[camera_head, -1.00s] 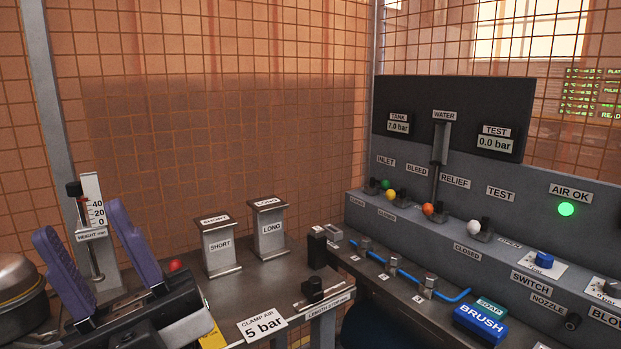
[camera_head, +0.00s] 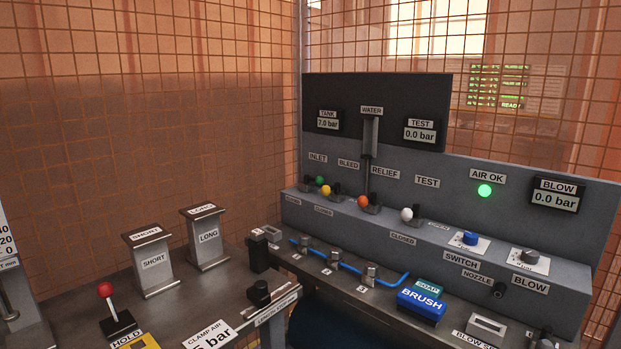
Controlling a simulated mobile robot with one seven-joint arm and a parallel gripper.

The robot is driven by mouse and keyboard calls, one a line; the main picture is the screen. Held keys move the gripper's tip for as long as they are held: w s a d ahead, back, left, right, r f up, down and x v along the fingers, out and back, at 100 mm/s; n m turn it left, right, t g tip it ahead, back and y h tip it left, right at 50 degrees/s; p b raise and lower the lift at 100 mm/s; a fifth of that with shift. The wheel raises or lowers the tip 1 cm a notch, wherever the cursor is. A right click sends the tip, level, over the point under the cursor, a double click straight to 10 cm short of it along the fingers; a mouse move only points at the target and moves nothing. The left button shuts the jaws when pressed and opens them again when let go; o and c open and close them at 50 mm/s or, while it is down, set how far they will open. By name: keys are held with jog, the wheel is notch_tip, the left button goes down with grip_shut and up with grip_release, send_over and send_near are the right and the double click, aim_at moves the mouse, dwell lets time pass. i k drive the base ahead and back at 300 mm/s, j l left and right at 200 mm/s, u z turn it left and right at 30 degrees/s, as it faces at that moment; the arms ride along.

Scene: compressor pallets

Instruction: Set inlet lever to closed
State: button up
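The inlet lever has a green knob (camera_head: 319,180) and sits below the INLET label (camera_head: 317,158) at the left end of the grey valve panel (camera_head: 400,240). It is small here, and its knob shows to the right of its dark base. Small position labels sit along the ledge below the levers; the one near the inlet is too small to read, so I cannot tell the lever's setting. My gripper is not in view now.
The bleed lever's yellow knob (camera_head: 326,190) is close beside the green one. The relief lever's orange knob (camera_head: 363,201) and the test lever's white knob (camera_head: 407,214) follow to the right. Stands marked SHORT (camera_head: 152,262) and LONG (camera_head: 207,238) rise from the left bench.

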aim_at(320, 180)
jog(key=i+l+u, duration=0.2)
jog(key=i+l, duration=0.4)
jog(key=i+l+u, duration=0.2)
jog(key=i+l, duration=0.35)
jog(key=l, duration=0.15)
